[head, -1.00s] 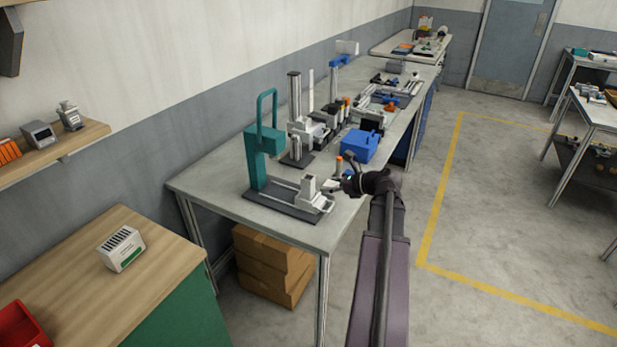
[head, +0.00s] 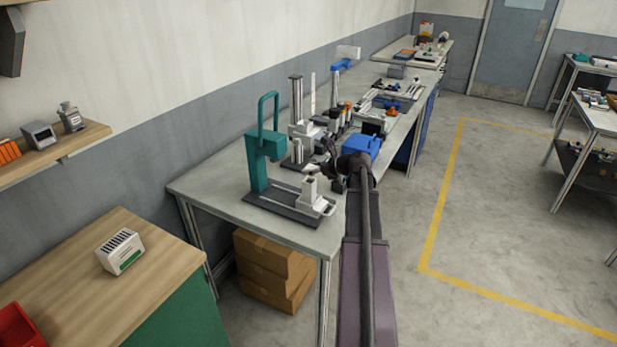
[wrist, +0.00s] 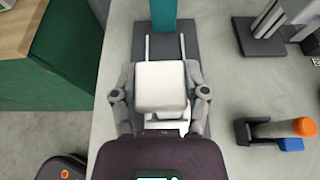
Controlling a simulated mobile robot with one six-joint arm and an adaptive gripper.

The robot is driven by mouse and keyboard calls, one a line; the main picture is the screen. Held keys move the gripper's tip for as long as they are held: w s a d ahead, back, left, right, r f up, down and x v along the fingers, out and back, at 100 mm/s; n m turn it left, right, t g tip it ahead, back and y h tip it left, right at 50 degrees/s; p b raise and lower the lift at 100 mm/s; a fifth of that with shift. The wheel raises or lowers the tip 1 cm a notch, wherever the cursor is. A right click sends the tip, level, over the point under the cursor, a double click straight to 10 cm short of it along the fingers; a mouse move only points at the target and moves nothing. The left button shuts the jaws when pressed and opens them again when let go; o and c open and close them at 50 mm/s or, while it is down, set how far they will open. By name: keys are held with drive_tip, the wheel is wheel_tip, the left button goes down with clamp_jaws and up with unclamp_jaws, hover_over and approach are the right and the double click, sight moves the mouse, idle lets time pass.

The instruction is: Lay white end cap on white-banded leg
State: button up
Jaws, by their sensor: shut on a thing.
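My gripper (wrist: 160,93) is shut on the white end cap (wrist: 162,84), a pale block held between the two fingers in the wrist view. In the head view my gripper (head: 318,168) is just above and behind an upright white holder (head: 310,189) on a dark base plate (head: 279,209). The cap (head: 311,168) shows there as a small pale shape, apart from the holder as far as I can tell. In the wrist view the cap covers much of the fixture below. I cannot make out a white-banded leg.
A teal press frame (head: 258,155) rises from the base plate's left end, close to my gripper. A blue box (head: 361,145) and other bench equipment stand behind. An orange-topped cylinder (wrist: 303,127) lies to the right in the wrist view. The table's front left is clear.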

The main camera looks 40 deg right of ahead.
sight(309, 181)
drive_tip(key=shift+w, duration=0.15)
drive_tip(key=shift+w+d, duration=0.15)
drive_tip(key=shift+w, duration=0.1)
drive_tip(key=shift+w+f+b, duration=0.2)
drive_tip(key=shift+f+b, duration=0.25)
drive_tip(key=shift+f, duration=0.05)
drive_tip(key=shift+w+f+b, duration=0.15)
drive_tip(key=shift+f+b, duration=1.2)
drive_tip(key=shift+b, duration=0.05)
drive_tip(key=shift+f, duration=0.25)
drive_tip(key=o, duration=0.9)
drive_tip(key=shift+o, duration=0.2)
drive_tip(key=shift+r, duration=0.25)
